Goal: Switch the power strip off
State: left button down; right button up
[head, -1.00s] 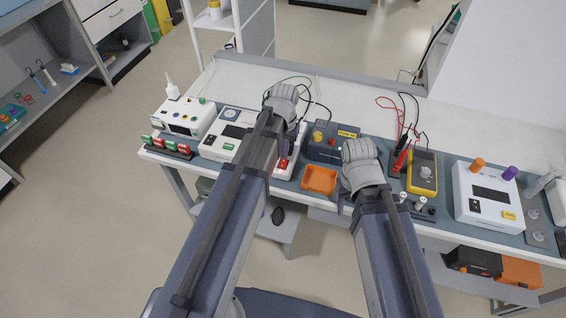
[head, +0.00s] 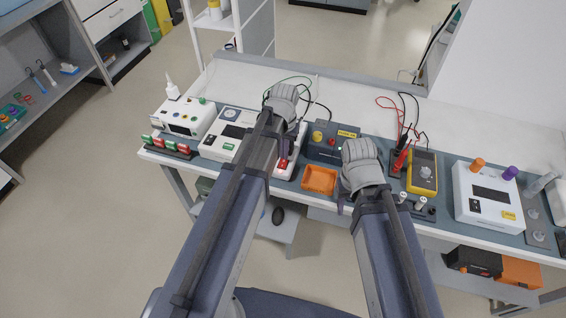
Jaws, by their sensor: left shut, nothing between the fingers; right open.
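The power strip (head: 295,147) is a narrow white bar on the bench, running front to back, with a red switch (head: 283,164) at its near end. My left arm covers part of the strip. My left gripper (head: 284,149) is shut and empty, just beyond the red switch and mostly hidden by its own arm. I cannot tell whether its tips touch the strip. My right gripper (head: 342,204) is open and empty, near the bench's front edge, right of the orange tray. The switch's on or off position is too small to tell.
A white meter box (head: 224,143) stands left of the strip, and a dark blue box (head: 322,152) stands to its right. An orange tray (head: 319,190) sits in front of that box. A yellow multimeter (head: 424,182) is further right. The bench's back part is clear.

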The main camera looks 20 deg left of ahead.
aim_at(284, 161)
pick_arm(q)
jog(key=shift+f+b, duration=0.8)
jog(key=shift+f, duration=0.05)
dwell(0.3)
jog(key=shift+r, duration=0.1)
notch_tip(284, 161, up, 7)
jog(key=p, duration=0.7)
dwell(0.3)
jog(key=s+d+m+y, duration=0.1)
jog(key=s+d+m, duration=0.2)
jog(key=s+d, duration=0.7)
jog(key=s, duration=0.4)
jog(key=shift+s+d, duration=0.15)
jog(key=shift+d, duration=0.1)
